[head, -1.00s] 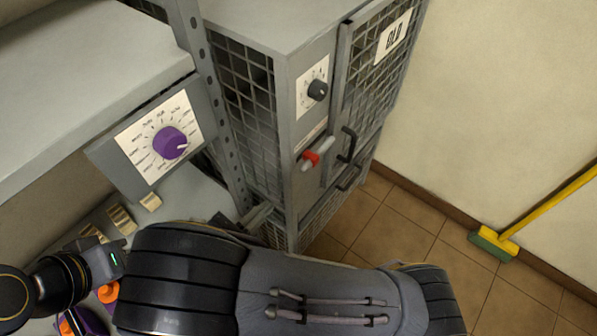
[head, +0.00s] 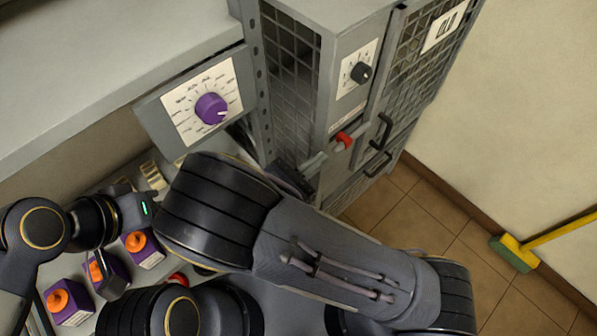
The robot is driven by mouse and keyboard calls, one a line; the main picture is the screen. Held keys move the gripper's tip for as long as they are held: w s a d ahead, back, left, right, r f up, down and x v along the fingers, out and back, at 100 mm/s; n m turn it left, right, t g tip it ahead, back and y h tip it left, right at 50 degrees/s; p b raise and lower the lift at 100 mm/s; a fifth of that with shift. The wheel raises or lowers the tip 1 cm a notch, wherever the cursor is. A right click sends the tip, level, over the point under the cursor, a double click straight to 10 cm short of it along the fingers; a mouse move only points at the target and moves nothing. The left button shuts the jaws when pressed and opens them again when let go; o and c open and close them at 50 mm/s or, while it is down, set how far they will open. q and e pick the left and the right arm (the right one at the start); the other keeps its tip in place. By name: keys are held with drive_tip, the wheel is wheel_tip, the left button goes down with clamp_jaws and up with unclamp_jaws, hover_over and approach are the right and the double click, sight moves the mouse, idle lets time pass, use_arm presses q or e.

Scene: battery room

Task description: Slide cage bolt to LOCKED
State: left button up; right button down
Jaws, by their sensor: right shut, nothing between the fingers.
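The cage bolt's red knob (head: 343,139) is on the grey front post of the mesh cage, below a black dial and left of the door handles. My right gripper (head: 318,159) is shut and empty. Its grey fingertips reach up from the lower left, close to the knob; I cannot tell whether they touch it. My own forearm hides much of this gripper. The bolt's bar and any LOCKED marking cannot be made out.
The cage door (head: 423,50) has black handles (head: 381,131). A perforated post (head: 262,95) and a panel with a purple dial (head: 211,108) stand left of the cage. Purple blocks with orange caps (head: 70,300) sit lower left.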

sight(341, 142)
drive_tip(key=x, duration=0.4)
drive_tip(key=shift+w+d, duration=0.15)
drive_tip(key=shift+w, duration=0.05)
use_arm(q)
drive_tip(key=shift+r, duration=0.35)
use_arm(e)
drive_tip(key=shift+w+d, duration=0.1)
drive_tip(key=shift+d, duration=0.05)
drive_tip(key=shift+x, duration=1.55)
